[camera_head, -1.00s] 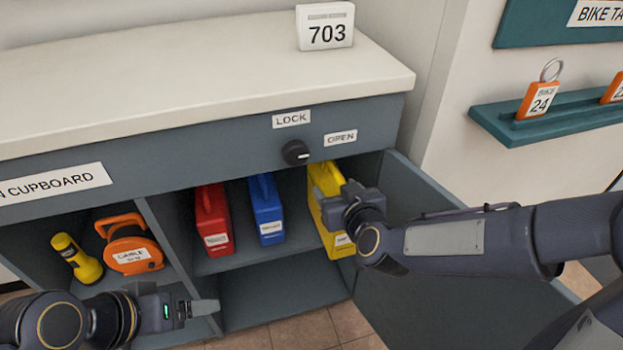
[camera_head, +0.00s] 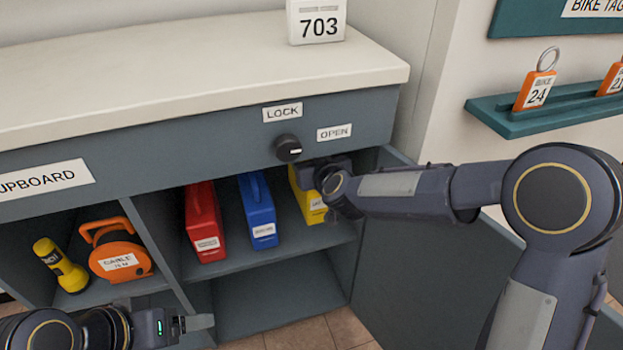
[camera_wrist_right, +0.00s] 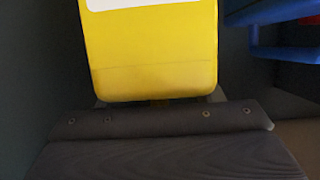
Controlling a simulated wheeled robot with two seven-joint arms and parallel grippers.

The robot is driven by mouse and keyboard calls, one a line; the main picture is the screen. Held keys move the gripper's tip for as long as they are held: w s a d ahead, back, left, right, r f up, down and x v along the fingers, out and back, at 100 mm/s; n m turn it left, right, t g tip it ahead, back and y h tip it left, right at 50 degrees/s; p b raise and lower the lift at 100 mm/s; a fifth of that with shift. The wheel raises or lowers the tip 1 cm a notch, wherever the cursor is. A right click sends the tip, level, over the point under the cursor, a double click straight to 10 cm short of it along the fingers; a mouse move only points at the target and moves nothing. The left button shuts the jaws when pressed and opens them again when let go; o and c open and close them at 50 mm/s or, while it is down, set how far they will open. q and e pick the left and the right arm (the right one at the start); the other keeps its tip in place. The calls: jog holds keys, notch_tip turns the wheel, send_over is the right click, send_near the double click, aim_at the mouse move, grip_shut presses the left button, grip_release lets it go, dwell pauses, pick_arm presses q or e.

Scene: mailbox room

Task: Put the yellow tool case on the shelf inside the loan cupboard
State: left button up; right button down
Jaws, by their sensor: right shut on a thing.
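The yellow tool case (camera_head: 308,201) is inside the loan cupboard (camera_head: 237,131), at the right end of the upper shelf (camera_head: 283,240), to the right of the blue case. My right gripper (camera_head: 321,170) reaches in through the open front and is shut on the yellow case, partly hiding it. The yellow case (camera_wrist_right: 152,50) fills the middle of the right wrist view. Whether its base touches the shelf I cannot tell. My left gripper (camera_head: 196,324) is empty at the lower left, in front of the cupboard; its finger gap is not clear.
A blue case (camera_head: 258,210) and a red case (camera_head: 205,225) stand on the same shelf. An orange cable reel (camera_head: 118,258) and a yellow torch (camera_head: 61,266) are in the left compartment. The cupboard door (camera_head: 430,270) stands open at right, under my right arm.

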notch_tip(320, 180, down, 5)
jog(key=b, duration=0.3)
jog(key=shift+w+r, duration=0.1)
jog(key=shift+r, duration=0.05)
jog(key=shift+w+b, duration=0.15)
jog(key=shift+b, duration=0.25)
jog(key=shift+r, duration=0.1)
jog(key=shift+c, duration=2)
grip_release()
jog(key=shift+f, duration=0.3)
